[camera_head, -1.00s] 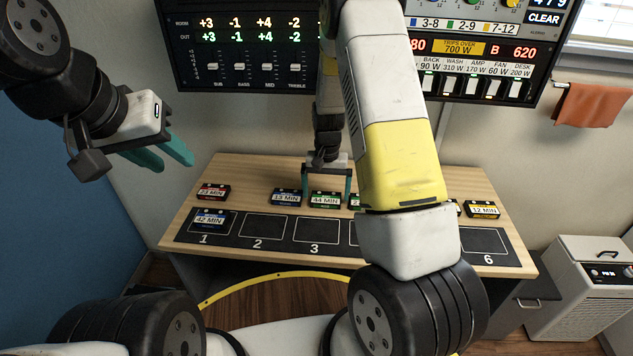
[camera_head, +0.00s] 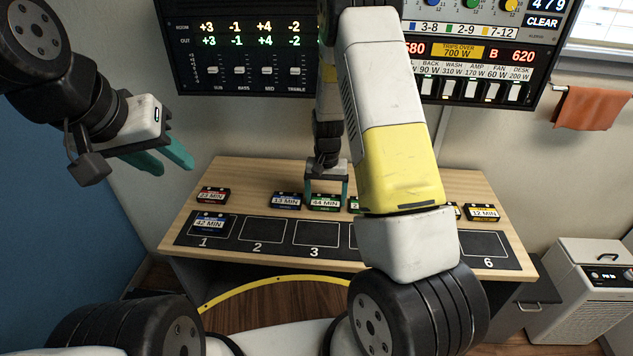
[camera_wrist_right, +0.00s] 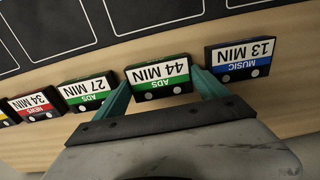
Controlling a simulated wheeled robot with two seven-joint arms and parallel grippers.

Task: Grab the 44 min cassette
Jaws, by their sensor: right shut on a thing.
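The 44 min cassette (camera_head: 324,203), black with a green stripe and a white label, lies on the wooden table behind slot 3. In the right wrist view the 44 min cassette (camera_wrist_right: 159,77) sits upside down in the picture between the teal fingers. My right gripper (camera_head: 325,196) is shut on it, one finger at each side; its fingers also show in the right wrist view (camera_wrist_right: 163,92). The cassette appears to rest on the table still. My left gripper (camera_head: 168,163) is open and empty, in the air left of the table.
The 13 min cassette (camera_wrist_right: 240,60) is close beside the right gripper's finger. The 27 min cassette (camera_wrist_right: 88,91) and 34 min cassette (camera_wrist_right: 36,104) lie on the other side. The 42 min cassette (camera_head: 209,222) is in slot 1. Slots 2 and 3 on the black strip (camera_head: 288,242) are empty.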

